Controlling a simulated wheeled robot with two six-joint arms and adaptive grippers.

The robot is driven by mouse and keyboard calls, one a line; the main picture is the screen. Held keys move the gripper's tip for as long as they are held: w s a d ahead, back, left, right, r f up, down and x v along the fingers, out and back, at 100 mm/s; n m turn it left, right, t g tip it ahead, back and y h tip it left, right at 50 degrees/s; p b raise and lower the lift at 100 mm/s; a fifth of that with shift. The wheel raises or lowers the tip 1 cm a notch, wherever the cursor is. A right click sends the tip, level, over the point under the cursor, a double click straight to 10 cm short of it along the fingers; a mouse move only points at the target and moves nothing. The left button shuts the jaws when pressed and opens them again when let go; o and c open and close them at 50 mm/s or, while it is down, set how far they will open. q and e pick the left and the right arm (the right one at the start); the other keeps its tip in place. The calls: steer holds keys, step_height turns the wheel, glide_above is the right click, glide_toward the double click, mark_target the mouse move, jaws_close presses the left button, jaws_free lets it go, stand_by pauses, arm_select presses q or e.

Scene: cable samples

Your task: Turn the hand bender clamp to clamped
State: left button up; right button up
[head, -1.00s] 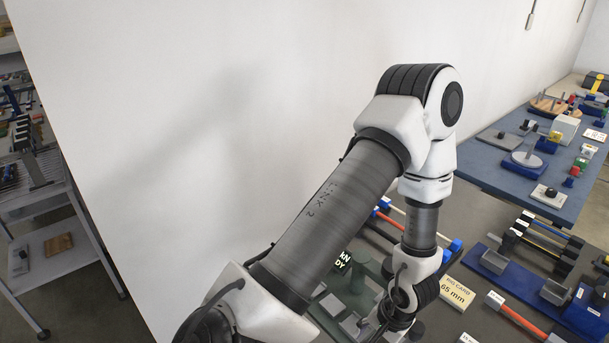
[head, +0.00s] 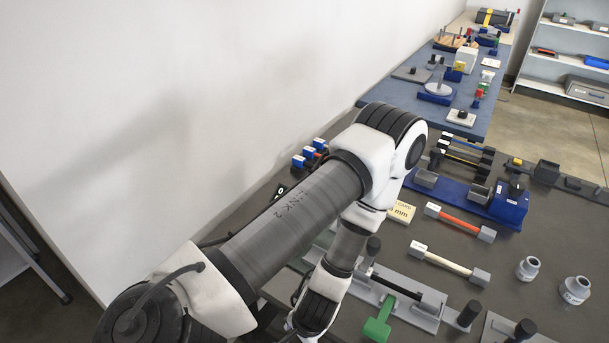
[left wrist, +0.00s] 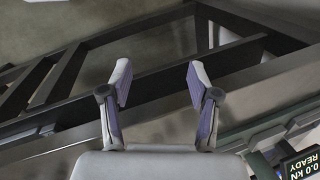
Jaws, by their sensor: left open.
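A long grey plate (head: 397,278) with black upright posts (head: 469,313) and a green handle (head: 378,321) lies on the dark table to the right of my left forearm. It may be the hand bender, but I cannot tell, and the clamp's position is not clear. My left gripper (left wrist: 158,78) is open and empty in the left wrist view, above dark frame rails and the floor. In the head view my left arm bends down to the lower middle, and its fingers are hidden or out of frame. My right gripper is not in view.
A display (left wrist: 301,165) reading "0.0 kN READY" is at the wrist view's lower right. Cable samples (head: 460,222), a blue fixture (head: 508,205) and grey fittings (head: 575,289) stand on the dark table. A blue table (head: 400,93) is behind. A white wall (head: 180,100) borders the left.

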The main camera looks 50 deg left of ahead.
arm_select(q)
steer(key=shift+t+h, duration=0.3)
steer(key=shift+h, duration=0.6)
steer(key=shift+s+d+f, duration=0.2)
steer(key=shift+d+f, duration=0.1)
steer(key=shift+d, duration=0.4)
steer(key=shift+s+d+f, duration=0.15)
steer(key=shift+d+f, duration=0.2)
steer(key=shift+d, duration=0.3)
steer(key=shift+s+d+f, duration=0.2)
steer(key=shift+d+f, duration=0.1)
steer(key=shift+d, duration=0.4)
steer(key=shift+s+d+f+h, duration=0.1)
steer(key=shift+s+d+h, duration=0.05)
steer(key=shift+d, duration=0.25)
steer(key=shift+s+d+f+h, duration=0.1)
steer(key=shift+s+d+h, duration=0.05)
steer(key=shift+d, duration=0.25)
